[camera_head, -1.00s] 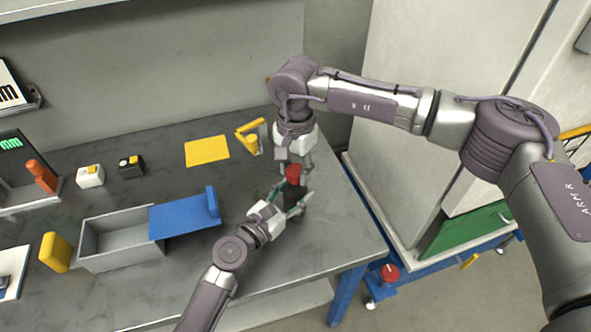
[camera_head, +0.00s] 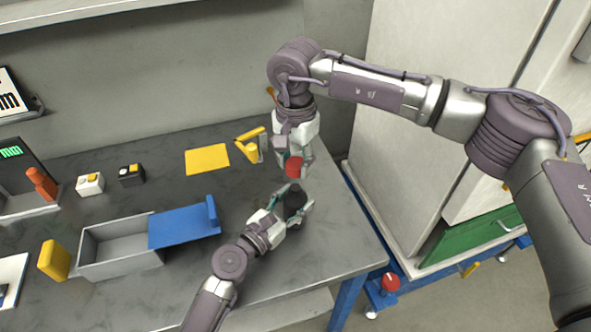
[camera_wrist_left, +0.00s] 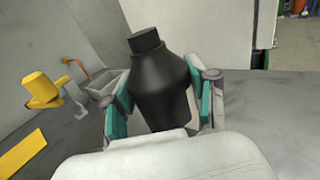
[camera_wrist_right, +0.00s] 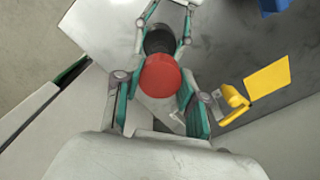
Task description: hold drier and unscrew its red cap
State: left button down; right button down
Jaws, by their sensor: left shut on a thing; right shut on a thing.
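The drier (camera_head: 294,200) is a black bottle-shaped body with a narrower neck, standing roughly upright. My left gripper (camera_head: 293,208) is shut on its sides. In the left wrist view the drier (camera_wrist_left: 163,88) sits between the fingers, and its top is bare, with no cap on it. The red cap (camera_head: 295,166) is held by my right gripper (camera_head: 294,160), apart from the drier and above and behind it. In the right wrist view the red cap (camera_wrist_right: 159,76) lies between the fingers and partly covers the drier (camera_wrist_right: 160,41).
A yellow fixture (camera_head: 250,146) and yellow mat (camera_head: 207,155) lie left of my right gripper. A grey bin (camera_head: 118,243) with a blue lid (camera_head: 184,224) stands at left. A tall pale cabinet (camera_head: 425,115) stands right of the table. The table's right edge is near the drier.

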pick_arm(q)
jog(key=shift+c, duration=1.2)
grip_release()
jog(key=shift+a, duration=0.1)
